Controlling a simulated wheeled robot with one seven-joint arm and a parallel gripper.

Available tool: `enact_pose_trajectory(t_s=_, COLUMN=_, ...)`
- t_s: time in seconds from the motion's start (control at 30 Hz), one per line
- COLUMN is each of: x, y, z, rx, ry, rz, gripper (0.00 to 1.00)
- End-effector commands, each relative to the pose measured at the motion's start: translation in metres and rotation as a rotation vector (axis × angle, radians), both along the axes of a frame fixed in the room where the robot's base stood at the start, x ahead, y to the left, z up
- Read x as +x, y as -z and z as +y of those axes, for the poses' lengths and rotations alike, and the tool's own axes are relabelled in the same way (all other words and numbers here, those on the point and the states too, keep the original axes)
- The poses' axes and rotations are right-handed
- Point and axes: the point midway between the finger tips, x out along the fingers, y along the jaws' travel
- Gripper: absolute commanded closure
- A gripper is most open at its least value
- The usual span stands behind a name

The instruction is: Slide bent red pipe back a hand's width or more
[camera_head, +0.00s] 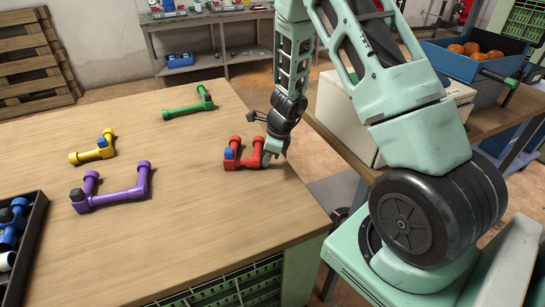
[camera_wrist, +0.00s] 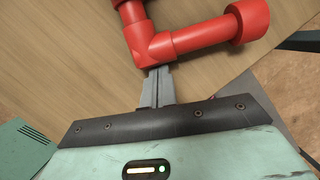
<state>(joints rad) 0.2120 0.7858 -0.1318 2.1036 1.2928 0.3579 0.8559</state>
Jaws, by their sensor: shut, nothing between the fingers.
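The bent red pipe (camera_head: 245,153) lies on the wooden table near its right edge, with a blue cap on its left end. In the wrist view its elbow and one arm (camera_wrist: 190,40) fill the upper part of the picture. My gripper (camera_head: 271,157) is at the right end of the red pipe, low over the table. In the wrist view the fingers of my gripper (camera_wrist: 158,75) are together, with their tips at the pipe's elbow. They look to be touching it or very close. Nothing shows between the fingers.
A green pipe (camera_head: 188,109) lies farther back, a yellow pipe (camera_head: 90,156) and a purple pipe (camera_head: 118,195) to the left. A dark tray (camera_head: 37,222) with blue fittings is at the left front. The table (camera_head: 215,215) is bare in front of and behind the red pipe.

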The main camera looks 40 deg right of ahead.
Motion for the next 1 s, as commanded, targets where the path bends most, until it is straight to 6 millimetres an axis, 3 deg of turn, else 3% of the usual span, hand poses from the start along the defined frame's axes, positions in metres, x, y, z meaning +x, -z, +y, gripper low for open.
enact_pose_trajectory(t_s=0.27, x=0.001, y=-0.001, z=0.001, rx=0.0, ry=-0.001, rz=0.0, gripper=1.0)
enact_pose_trajectory(t_s=0.5, x=0.018, y=-0.001, z=0.016, rx=0.0, ry=0.0, rz=0.0, gripper=1.0)
enact_pose_trajectory(t_s=1.0, x=0.016, y=0.0, z=0.005, rx=-0.001, ry=-0.002, rz=0.0, gripper=1.0)
